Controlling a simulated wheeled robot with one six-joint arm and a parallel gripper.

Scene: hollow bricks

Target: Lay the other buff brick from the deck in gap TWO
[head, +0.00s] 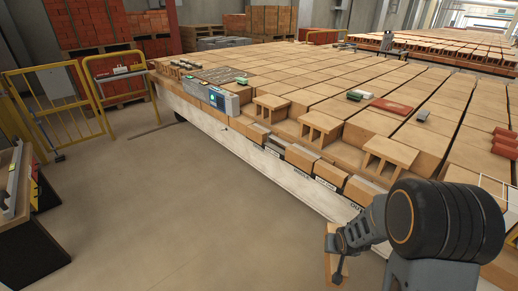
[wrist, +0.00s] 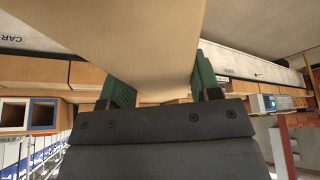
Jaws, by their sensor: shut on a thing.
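My gripper (head: 338,254) is at the lower right of the head view, in front of the deck's near edge and apart from it. It is shut on a buff brick (head: 331,268). In the wrist view the brick (wrist: 125,35) fills the upper middle, between the green finger pads of my gripper (wrist: 160,84). The deck (head: 235,125) has a pale front side and bears many buff bricks. Its front row has buff bricks (head: 300,157) with narrow dark gaps and small labels along the edge. I cannot read which label marks gap TWO.
Hollow buff bricks (head: 390,154) stand raised behind the front row. A grey-blue box with a screen (head: 224,101) sits on the deck's near edge at left. Red tiles (head: 390,106) and small items lie on top. Yellow railings (head: 50,95) stand left. The floor (head: 190,205) before the deck is clear.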

